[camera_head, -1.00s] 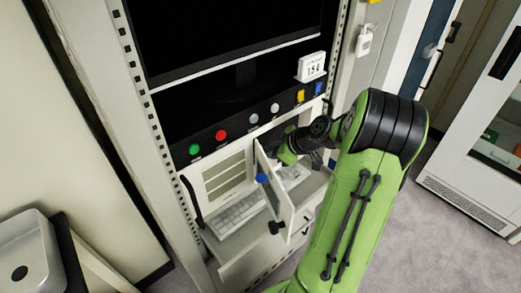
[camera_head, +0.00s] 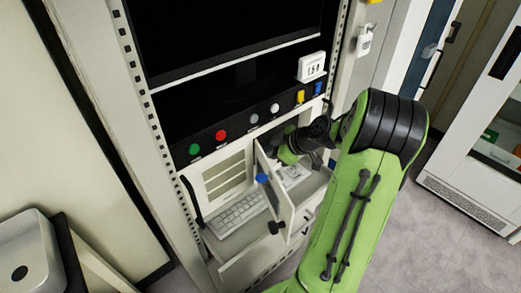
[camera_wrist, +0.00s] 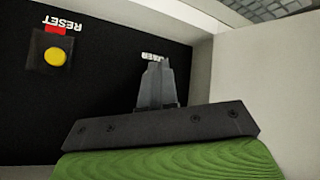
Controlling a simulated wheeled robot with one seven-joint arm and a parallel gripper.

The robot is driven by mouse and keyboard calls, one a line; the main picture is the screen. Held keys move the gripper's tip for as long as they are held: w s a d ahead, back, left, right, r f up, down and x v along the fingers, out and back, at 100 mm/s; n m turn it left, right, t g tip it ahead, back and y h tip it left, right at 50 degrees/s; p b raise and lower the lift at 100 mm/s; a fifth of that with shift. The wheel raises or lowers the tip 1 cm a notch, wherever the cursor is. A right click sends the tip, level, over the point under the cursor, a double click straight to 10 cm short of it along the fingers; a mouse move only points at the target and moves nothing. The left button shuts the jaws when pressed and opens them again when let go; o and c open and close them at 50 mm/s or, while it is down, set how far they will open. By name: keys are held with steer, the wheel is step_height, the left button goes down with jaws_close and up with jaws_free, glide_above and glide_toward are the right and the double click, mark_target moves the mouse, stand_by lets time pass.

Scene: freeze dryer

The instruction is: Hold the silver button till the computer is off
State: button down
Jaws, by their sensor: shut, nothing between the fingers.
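In the wrist view my gripper (camera_wrist: 158,80) is shut and empty. Its fingertips are against or just in front of a black panel (camera_wrist: 110,70), over a partly covered white label. No silver button shows on that panel; the spot behind the fingertips is hidden. A yellow button (camera_wrist: 55,57) marked RESET is to the left. In the head view my gripper is mostly hidden behind an open small door (camera_head: 277,195), inside the cabinet opening. The monitor (camera_head: 230,35) above is black.
The cabinet's front strip carries green (camera_head: 194,149), red (camera_head: 221,134), grey (camera_head: 254,118) and other buttons. A keyboard (camera_head: 238,210) lies on the shelf below.

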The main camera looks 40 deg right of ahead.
steer(key=shift+s, duration=0.1)
stand_by(0.3)
steer(key=shift+s+b, duration=0.4)
steer(key=shift+s, duration=0.25)
steer(key=s+b, duration=0.1)
steer(key=s, duration=0.4)
stand_by(0.4)
